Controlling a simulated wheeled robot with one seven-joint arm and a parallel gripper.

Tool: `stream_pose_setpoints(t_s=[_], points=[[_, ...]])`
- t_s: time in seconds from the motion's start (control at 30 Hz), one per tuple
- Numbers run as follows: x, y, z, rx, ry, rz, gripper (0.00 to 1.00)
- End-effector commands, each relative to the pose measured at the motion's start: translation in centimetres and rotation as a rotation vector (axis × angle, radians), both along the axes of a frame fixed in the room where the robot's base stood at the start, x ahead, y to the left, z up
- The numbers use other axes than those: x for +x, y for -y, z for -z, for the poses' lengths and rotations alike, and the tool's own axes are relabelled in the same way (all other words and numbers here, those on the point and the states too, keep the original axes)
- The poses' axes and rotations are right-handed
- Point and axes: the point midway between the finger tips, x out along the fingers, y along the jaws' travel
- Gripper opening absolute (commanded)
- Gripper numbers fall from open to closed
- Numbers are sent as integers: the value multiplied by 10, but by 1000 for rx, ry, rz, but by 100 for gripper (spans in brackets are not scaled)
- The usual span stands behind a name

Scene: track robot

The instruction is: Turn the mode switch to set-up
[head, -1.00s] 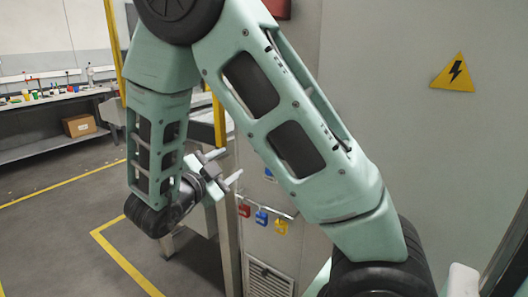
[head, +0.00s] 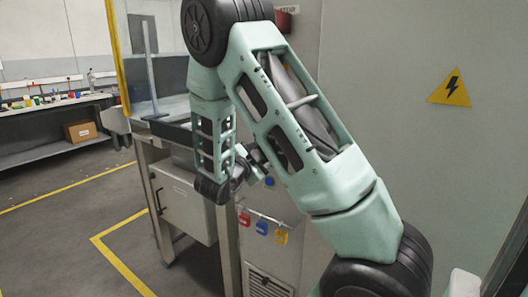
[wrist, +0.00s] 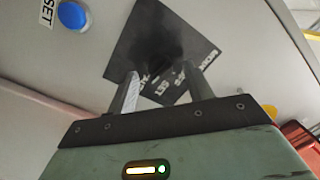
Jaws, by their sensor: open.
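The mode switch shows in the wrist view as a black square plate (wrist: 128,50) with white lettering on its lower edges, only partly readable. A dark knob (wrist: 165,62) sits at its middle, hard to make out against the plate. My gripper (wrist: 162,88) is open, with one finger on each side below the knob. I cannot tell whether the fingers touch the knob or what setting it points to. In the head view my gripper (head: 257,160) is close to the cabinet front, and my arm hides the switch.
A blue button (wrist: 73,16) labelled RESET is beside the plate. Red (head: 245,219), blue (head: 262,227) and yellow (head: 281,237) padlocks hang on a bar below my gripper. A grey box (head: 183,203) stands to the left. The floor at left is clear.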

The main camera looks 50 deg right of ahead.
Motion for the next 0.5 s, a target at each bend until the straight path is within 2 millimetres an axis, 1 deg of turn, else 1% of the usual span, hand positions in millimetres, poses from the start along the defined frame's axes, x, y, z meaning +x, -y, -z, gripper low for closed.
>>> stream_pose_setpoints(t_s=[0.03,0.13,0.43,0.47,0.5], points=[[0,5,-1,-1,0,2,51],[1,9,0,-2,-1,0,51],[1,11,0,-1,-1,-1,51],[1,11,0,-1,-1,-1,43],[2,11,0,-1,-1,-1,32]])
